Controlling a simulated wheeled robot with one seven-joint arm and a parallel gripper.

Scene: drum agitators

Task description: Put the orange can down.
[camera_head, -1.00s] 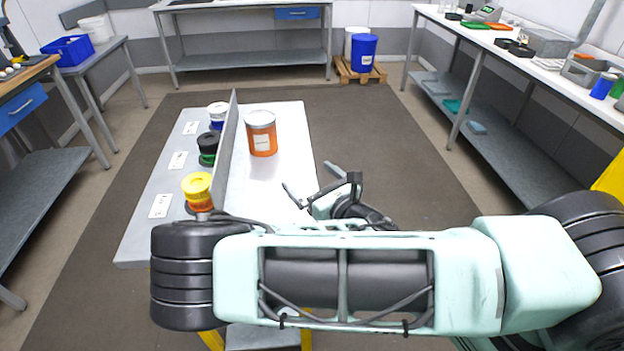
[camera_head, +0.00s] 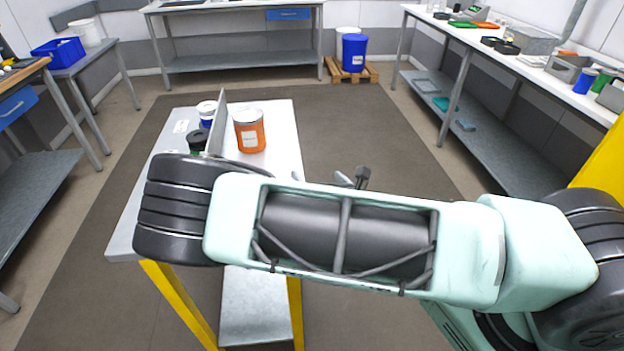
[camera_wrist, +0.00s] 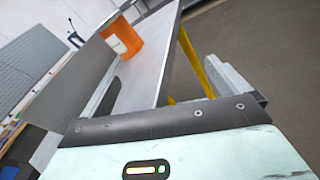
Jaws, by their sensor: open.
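The orange can (camera_head: 249,132) with a white lid and label stands upright on the pale table (camera_head: 280,115), to the right of a thin grey upright divider (camera_head: 217,120). It also shows in the wrist view (camera_wrist: 124,40), on the table beyond my fingers. My gripper (camera_wrist: 165,78) is open and empty in the wrist view, apart from the can. In the head view my arm hides most of the gripper; only small tips (camera_head: 352,179) show above the arm, right of the table.
Left of the divider stand a white-lidded blue can (camera_head: 206,112) and a black-lidded green can (camera_head: 197,140). My arm covers the near part of the table. A blue drum (camera_head: 355,52) stands on a pallet at the back. Floor right of the table is clear.

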